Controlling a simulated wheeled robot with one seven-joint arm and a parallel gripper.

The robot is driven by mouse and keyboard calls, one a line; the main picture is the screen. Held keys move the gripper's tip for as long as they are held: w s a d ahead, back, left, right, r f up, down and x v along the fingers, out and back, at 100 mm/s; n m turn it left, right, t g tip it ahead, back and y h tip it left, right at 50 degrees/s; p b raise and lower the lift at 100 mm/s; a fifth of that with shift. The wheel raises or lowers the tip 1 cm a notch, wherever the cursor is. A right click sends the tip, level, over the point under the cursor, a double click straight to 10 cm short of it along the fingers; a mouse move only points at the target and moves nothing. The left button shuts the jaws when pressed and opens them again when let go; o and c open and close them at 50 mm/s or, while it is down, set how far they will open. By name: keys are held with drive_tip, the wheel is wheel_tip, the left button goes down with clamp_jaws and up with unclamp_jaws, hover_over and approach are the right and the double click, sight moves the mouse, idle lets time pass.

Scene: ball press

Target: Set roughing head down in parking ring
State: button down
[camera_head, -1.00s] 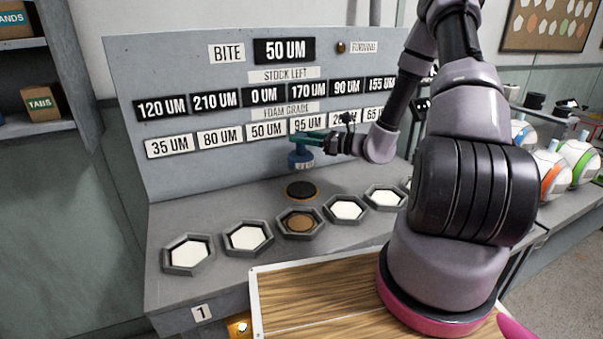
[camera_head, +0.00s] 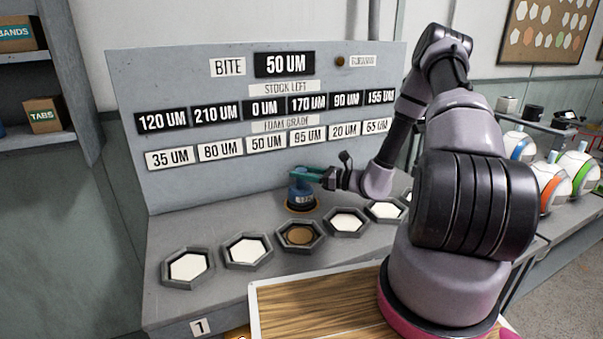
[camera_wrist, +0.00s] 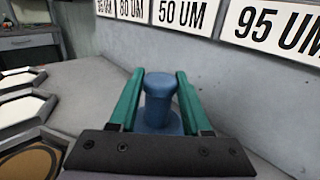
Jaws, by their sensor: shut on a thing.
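The roughing head (camera_head: 300,193) is a blue, knobbed piece that stands upright at the parking ring (camera_head: 312,207). The ring is a round brown rim behind the hexagonal trays; the head hides most of it. I cannot tell whether the head's base touches the ring. My gripper (camera_head: 303,175), with green fingers, is shut on the head's neck. In the wrist view, the blue knob (camera_wrist: 159,86) stands between the two green fingers (camera_wrist: 158,100); the ring is hidden there.
Several hexagonal trays stand in front, including one with a brown face (camera_head: 300,235) and white ones (camera_head: 247,250). The grey panel (camera_head: 200,75) with labels rises close behind. A wood-topped surface (camera_head: 320,302) lies in front. White balls (camera_head: 550,185) stand at right.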

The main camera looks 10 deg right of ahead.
drive_tip(key=shift+f, duration=0.1)
drive_tip(key=shift+c, duration=1.8)
unclamp_jaws()
